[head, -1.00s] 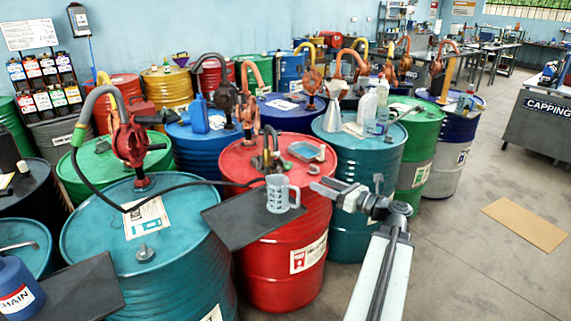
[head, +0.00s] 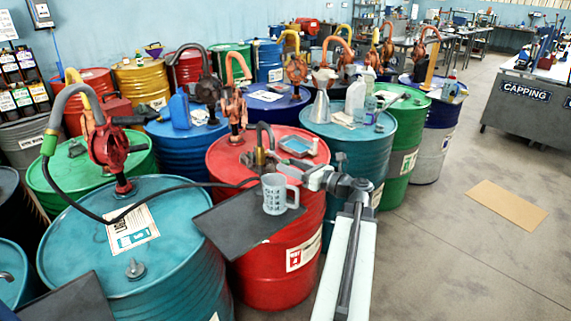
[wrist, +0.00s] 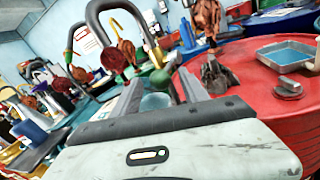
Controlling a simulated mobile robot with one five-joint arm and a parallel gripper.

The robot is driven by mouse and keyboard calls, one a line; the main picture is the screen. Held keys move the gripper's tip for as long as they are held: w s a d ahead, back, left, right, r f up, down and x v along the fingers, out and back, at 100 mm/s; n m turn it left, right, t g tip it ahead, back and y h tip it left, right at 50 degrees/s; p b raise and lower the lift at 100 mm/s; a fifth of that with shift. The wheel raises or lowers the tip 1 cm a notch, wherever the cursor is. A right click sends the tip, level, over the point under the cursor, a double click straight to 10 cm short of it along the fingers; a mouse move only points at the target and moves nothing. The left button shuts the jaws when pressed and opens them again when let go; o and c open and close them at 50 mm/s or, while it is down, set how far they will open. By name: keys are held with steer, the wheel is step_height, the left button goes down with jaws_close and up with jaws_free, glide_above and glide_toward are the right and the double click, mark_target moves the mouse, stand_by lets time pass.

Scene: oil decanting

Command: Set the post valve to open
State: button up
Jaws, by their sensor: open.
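The post valve (head: 260,157) is a brass-coloured fitting on a post with a dark curved spout, standing on the red drum (head: 228,150). In the wrist view the curved spout (wrist: 97,12) rises beyond my fingers, with brass parts and a green knob (wrist: 160,79) below it. My gripper (head: 284,170) is open and reaches in from the right, close to the post. In the wrist view my gripper (wrist: 155,94) has its two fingers apart, with the green knob showing between their tips. I cannot tell whether they touch it, nor the valve's setting.
A grey measuring jug (head: 273,201) stands on a dark plate (head: 228,228) in front of the post, just below my gripper. A blue-filled tray (head: 297,146) lies behind on the red drum. A teal drum (head: 75,245) with a red pump stands left.

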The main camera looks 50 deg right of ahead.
mark_target(279, 160)
steer(key=shift+w+a, duration=0.1)
steer(key=shift+w, duration=1.1)
jaws_close()
stand_by(0.5)
